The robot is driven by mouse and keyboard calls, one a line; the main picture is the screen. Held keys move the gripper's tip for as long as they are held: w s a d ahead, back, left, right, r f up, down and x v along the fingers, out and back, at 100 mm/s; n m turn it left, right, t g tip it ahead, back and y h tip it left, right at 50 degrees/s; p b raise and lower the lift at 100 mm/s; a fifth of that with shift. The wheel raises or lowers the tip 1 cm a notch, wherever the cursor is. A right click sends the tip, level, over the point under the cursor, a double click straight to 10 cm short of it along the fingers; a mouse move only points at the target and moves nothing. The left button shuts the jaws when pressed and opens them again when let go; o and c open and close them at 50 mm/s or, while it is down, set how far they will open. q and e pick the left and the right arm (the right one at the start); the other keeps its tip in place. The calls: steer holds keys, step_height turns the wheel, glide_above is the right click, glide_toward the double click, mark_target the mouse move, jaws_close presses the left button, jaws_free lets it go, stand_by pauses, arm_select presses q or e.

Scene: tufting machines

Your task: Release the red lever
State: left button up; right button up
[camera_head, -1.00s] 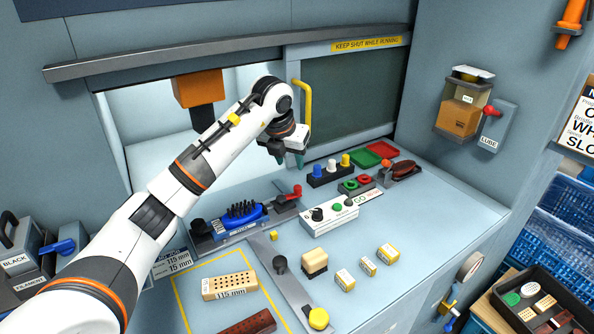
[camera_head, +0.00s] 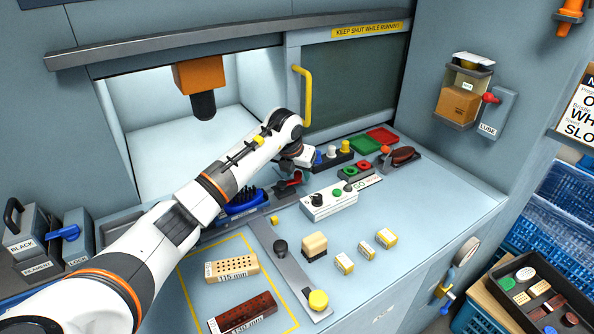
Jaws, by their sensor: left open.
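The red lever (camera_head: 294,178) is at the right end of the clamp that holds a blue brush block (camera_head: 243,205) with dark bristles. My left arm comes in from the left. Its gripper (camera_head: 284,187) is down at the lever, with its open jaws close around or beside it. The gripper and wrist cover most of the lever, so I cannot tell whether they touch. My right gripper is not in view.
A white control box (camera_head: 328,201) with knobs stands just right of the gripper. A bar with a yellow knob (camera_head: 318,300) lies in front. A yellow door handle (camera_head: 303,95) and an orange-topped tool head (camera_head: 198,75) are behind.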

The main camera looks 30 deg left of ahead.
arm_select(q)
steer(key=shift+c, duration=0.4)
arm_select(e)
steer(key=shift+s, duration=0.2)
arm_select(q)
jaws_close()
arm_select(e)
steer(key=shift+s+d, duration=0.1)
